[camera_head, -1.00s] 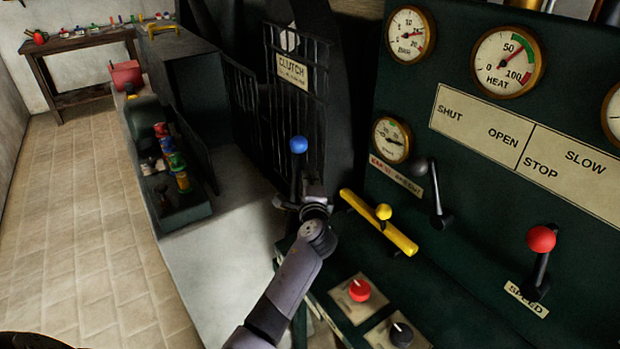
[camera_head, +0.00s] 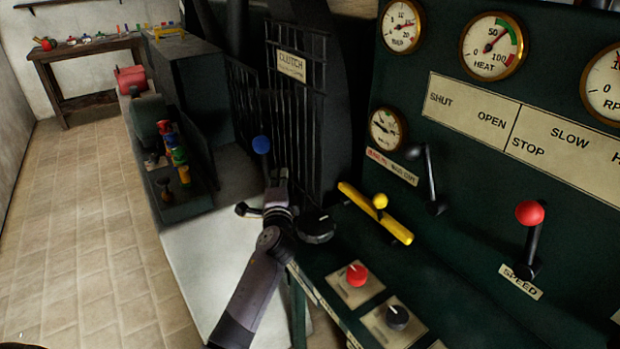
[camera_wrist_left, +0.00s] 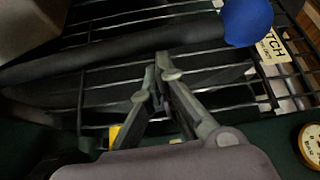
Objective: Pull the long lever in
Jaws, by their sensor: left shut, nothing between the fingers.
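The long lever, a dark shaft topped with a blue ball knob (camera_head: 261,145), stands in front of the barred guard beside the CLUTCH sign (camera_head: 291,66). My left gripper (camera_head: 276,178) is just below and right of the knob in the head view and hides the lower shaft. In the left wrist view the gripper's fingers (camera_wrist_left: 160,64) are together and empty. There the blue knob (camera_wrist_left: 247,22) is up and right of the fingertips, and a dark shaft runs left from it past them. I cannot tell whether the fingers touch the shaft. My right gripper is not in view.
A dark guard (camera_head: 300,130) with bars stands behind. Tiled floor (camera_head: 90,220) is open at left.

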